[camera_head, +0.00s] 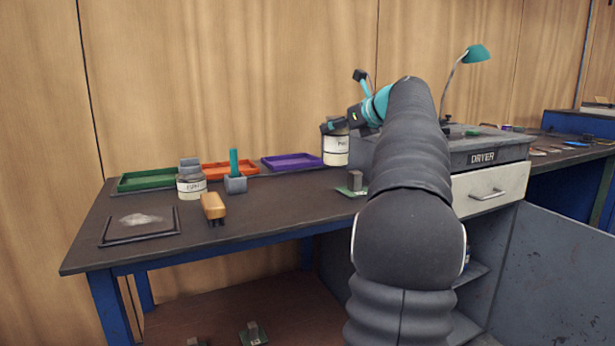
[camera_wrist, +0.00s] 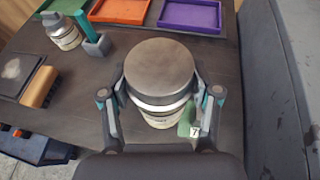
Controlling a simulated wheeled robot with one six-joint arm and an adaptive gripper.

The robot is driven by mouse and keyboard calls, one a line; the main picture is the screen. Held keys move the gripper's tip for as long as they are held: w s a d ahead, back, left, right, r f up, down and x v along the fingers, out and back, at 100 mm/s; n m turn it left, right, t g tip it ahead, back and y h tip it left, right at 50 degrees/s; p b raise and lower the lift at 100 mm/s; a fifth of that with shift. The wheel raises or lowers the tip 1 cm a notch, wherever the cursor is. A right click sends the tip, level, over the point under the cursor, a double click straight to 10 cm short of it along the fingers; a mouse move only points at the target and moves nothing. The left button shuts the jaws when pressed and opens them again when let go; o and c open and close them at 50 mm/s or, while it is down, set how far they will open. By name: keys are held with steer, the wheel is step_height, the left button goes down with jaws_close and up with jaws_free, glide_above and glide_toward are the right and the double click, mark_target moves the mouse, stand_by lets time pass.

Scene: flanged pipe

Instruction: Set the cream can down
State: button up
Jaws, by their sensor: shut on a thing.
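The cream can (camera_head: 336,150) has a dark grey lid and a pale label. My gripper (camera_head: 335,125) is shut on it and holds it upright above the dark workbench (camera_head: 270,205). In the wrist view the can (camera_wrist: 160,75) fills the middle, with my gripper's fingers (camera_wrist: 160,100) on both sides of it. Its underside and the bench directly below it are hidden there.
Green (camera_head: 150,179), orange (camera_head: 228,170) and purple (camera_head: 291,161) trays line the bench's back. Another labelled jar (camera_head: 191,182), a grey holder (camera_head: 235,184), an orange-brown block (camera_head: 213,207) and a dark-edged tray (camera_head: 138,237) stand left.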

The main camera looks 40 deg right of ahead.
steer(key=shift+h, duration=0.3)
steer(key=shift+w+a+f+b, duration=0.65)
steer(key=shift+a+f, duration=0.55)
steer(key=shift+f, duration=0.4)
steer(key=shift+w+a+f+b, duration=0.6)
steer(key=shift+a+f, duration=0.6)
steer(key=shift+f, duration=0.45)
steer(key=shift+w+a+f+b, duration=0.5)
steer(key=shift+w+a+f, duration=0.2)
steer(key=shift+a+f, duration=0.7)
steer(key=shift+d+f, duration=0.2)
steer(key=shift+f, duration=0.2)
steer(key=o, duration=1.5)
steer(key=shift+c, duration=0.2)
steer(key=shift+r, duration=0.1)
steer(key=shift+s+r, duration=0.15)
steer(key=shift+s, duration=0.1)
steer(key=v, duration=1.1)
steer(key=shift+s, duration=0.25)
steer(key=shift+r, duration=0.1)
